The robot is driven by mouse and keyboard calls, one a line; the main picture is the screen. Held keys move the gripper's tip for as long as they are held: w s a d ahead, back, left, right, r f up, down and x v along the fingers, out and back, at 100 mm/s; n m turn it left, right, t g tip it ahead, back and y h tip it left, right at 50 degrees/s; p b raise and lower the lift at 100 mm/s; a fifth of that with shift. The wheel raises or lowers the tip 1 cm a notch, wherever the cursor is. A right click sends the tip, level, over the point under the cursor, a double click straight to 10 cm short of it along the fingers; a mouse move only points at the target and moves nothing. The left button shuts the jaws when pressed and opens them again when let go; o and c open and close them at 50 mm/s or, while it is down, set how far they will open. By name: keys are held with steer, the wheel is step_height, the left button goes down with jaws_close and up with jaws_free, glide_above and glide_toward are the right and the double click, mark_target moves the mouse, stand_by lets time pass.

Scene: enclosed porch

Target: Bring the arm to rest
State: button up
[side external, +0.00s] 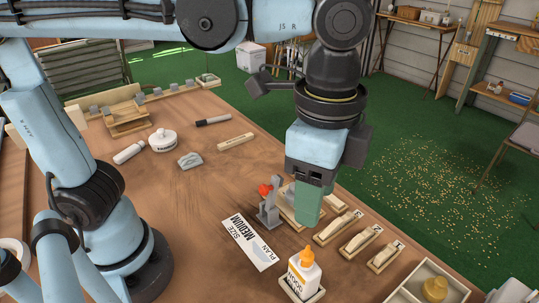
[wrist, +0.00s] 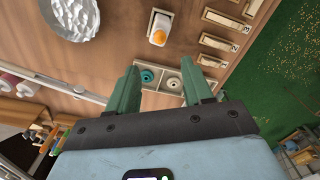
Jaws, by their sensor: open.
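My gripper (side external: 306,218) is above the right part of the wooden workbench (side external: 190,205) in the side view, pointing down with its green fingers. In the wrist view its two fingers (wrist: 160,75) stand apart with nothing held between them. A grey clamp with a red tip (side external: 268,205) stands just left of the fingers in the side view. A wooden piece (side external: 288,214) behind the fingers is partly hidden by them. Whether the fingers touch anything cannot be told.
A white glue bottle (side external: 303,273) with an orange cap stands in a small tray in front of my gripper. Several wooden blocks, one here (side external: 338,227), lie to its right. A printed card (side external: 249,242) lies left. The bench middle is mostly clear.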

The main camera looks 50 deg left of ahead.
steer(key=shift+a, duration=0.1)
steer(key=w+a+f+n+t, duration=0.1)
steer(key=a+f+n+t, duration=0.1)
steer(key=a+n, duration=0.2)
steer(key=w+a+f+n+t, duration=0.2)
steer(key=a+f+n, duration=0.1)
steer(key=a, duration=0.7)
steer(key=w+a+f+n+t, duration=0.2)
steer(key=a+n+t, duration=0.1)
steer(key=a+n, duration=0.2)
steer(key=shift+a+f+n, duration=0.4)
steer(key=shift+a, duration=0.55)
steer(key=shift+s, duration=0.1)
